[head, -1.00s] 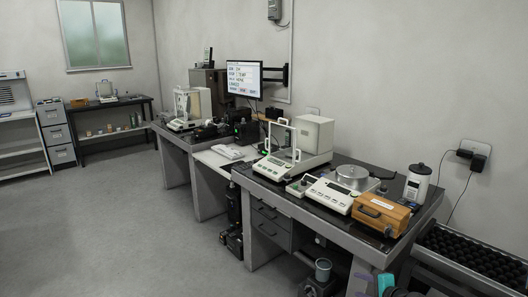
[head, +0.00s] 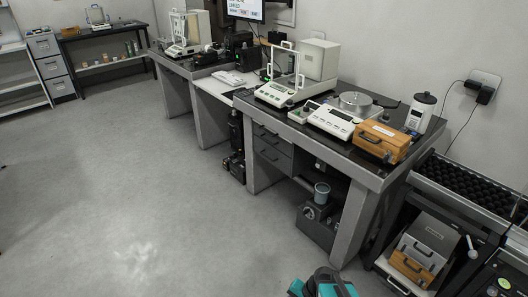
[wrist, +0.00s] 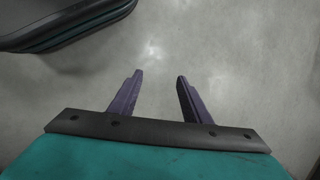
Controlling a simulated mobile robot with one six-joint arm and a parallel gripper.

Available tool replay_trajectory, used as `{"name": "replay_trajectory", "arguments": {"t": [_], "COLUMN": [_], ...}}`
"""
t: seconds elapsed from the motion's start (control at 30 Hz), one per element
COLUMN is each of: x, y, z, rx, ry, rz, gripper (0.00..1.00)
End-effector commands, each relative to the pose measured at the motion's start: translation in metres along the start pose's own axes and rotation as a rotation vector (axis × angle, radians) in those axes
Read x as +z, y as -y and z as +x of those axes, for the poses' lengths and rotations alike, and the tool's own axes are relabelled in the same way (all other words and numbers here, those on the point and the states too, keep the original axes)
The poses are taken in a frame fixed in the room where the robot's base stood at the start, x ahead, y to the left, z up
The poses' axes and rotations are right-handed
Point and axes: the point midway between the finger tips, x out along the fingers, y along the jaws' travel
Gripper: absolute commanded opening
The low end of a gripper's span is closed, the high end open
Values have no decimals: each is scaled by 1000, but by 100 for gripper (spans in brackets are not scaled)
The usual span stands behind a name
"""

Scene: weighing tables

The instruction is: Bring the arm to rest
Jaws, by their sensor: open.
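My gripper (wrist: 155,82) shows in the wrist view with its two dark fingers spread apart and nothing between them. It is over bare grey floor, and no table or object is close to the fingers. A dark, teal-edged part of my own body shows at the top left of the wrist view. In the head view only a teal part of my arm shows at the bottom edge; the fingers are out of that picture.
The weighing table (head: 345,166) stands at the right with balances and a wooden case (head: 381,141) on it. A shelf with cases (head: 421,250) is at the lower right. The floor (head: 130,200) at left is clear.

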Motion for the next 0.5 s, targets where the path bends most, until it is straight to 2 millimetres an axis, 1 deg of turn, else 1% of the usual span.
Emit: {"name": "replay_trajectory", "arguments": {"t": [0.03,0.1,0.17,0.23,0.33,0.4,0.5], "x": [16,35,50,64,75,76,76], "y": [-12,-31,-49,-71,-100,-114,-130], "z": [12,23,31,36,35,30,22], "rx": [48,114,173,243,331,383,446], "ry": [32,73,109,149,194,216,245], "rz": [-40,-94,-143,-197,-266,-312,-372], "gripper": [44,44,44,44,44,44,44]}}
